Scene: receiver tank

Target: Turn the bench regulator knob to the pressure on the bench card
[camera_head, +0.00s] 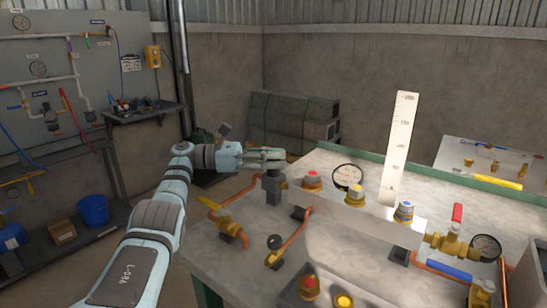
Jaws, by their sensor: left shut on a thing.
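My left gripper (265,158) reaches in over the bench's left back edge. It is shut on the dark knob on top of a dark regulator block (272,188), at the left end of the pale manifold; the fingers hide most of the knob. A round white gauge (348,177) stands behind the manifold; its reading is too small to tell. A tall white strip with a printed scale (399,145) stands upright behind the manifold. I cannot make out a bench card with a pressure. My right gripper is not in view.
The grey bench (330,252) carries red, yellow and blue capped fittings, a yellow-handled valve (225,220), copper pipes and a brass valve with a red handle (457,215). Another gauge (485,247) is at the right. A wall panel and shelf stand at the left.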

